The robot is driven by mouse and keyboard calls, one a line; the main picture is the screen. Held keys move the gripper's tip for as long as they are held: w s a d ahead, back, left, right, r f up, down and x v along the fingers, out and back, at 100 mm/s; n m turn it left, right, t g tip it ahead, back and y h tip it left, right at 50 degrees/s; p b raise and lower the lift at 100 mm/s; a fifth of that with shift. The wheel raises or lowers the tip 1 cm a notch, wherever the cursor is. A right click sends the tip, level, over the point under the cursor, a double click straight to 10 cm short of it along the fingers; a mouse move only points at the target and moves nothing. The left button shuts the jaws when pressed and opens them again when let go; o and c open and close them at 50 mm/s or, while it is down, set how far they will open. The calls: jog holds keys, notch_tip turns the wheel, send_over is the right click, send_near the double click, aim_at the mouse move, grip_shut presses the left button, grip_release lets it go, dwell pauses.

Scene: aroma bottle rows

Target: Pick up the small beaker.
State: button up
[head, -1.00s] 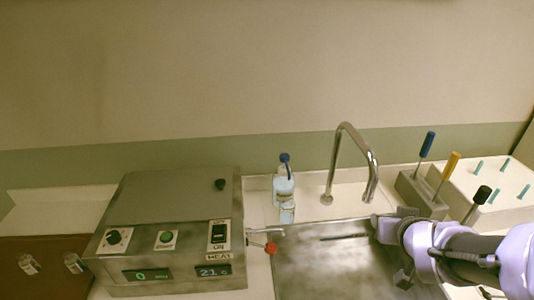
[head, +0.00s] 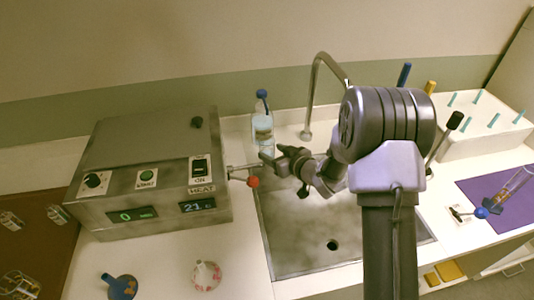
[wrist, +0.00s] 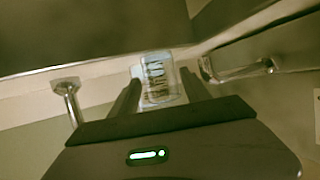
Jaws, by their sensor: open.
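The small beaker (wrist: 158,80) is clear glass with a printed scale. In the wrist view it shows between the two fingers of my gripper (wrist: 159,78), which stand open on either side of it; a gap on each side is hard to judge. In the head view the beaker (head: 265,139) stands on the counter just in front of a clear bottle with a blue top (head: 262,119). There my gripper (head: 272,158) is low beside it, pointing left, and partly covers it.
A hotplate-like metal box (head: 150,170) stands left, with a red-knobbed valve (head: 253,181) close to my gripper. The sink (head: 300,245) and its curved tap (head: 313,90) are right. A white rack with teal pegs (head: 480,125) and a purple mat (head: 480,185) lie further right.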

aim_at(271, 151)
jog(key=b+x, duration=0.1)
jog(key=x, duration=0.3)
jog(key=shift+r, duration=0.1)
grip_shut()
